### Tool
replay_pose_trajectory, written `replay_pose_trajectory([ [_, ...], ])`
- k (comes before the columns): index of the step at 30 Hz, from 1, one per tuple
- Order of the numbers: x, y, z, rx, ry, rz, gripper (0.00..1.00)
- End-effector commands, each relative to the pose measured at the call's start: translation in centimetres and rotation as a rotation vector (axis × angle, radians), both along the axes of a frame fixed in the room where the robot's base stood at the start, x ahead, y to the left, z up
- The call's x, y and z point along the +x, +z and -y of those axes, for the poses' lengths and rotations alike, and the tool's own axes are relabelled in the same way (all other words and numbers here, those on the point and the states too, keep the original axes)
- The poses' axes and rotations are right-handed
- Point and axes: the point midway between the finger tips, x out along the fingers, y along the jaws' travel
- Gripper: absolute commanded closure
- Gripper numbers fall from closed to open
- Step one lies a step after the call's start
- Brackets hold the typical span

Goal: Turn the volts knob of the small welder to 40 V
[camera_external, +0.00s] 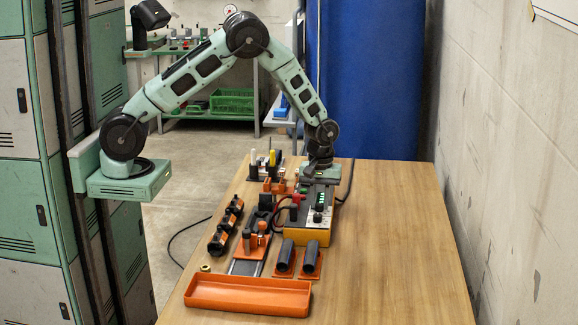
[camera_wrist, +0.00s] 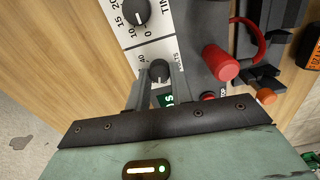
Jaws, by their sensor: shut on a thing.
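The knob's pointer is too small to read for certain. In the external view my gripper (camera_external: 318,182) is over the welder's far end.
The time knob (camera_wrist: 134,12) is just above the volts knob. An orange tray (camera_external: 248,297) and two dark cylinders (camera_external: 311,257) lie nearer the camera. The table's right side is clear.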

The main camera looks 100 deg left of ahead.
Motion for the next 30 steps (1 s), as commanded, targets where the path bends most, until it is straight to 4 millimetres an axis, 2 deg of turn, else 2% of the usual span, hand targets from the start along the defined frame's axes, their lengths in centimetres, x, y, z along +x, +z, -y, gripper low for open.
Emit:
replay_pose_trajectory([
  [30,0.26,0.11,0.11,0.0,-0.965,0.002,1.0],
])
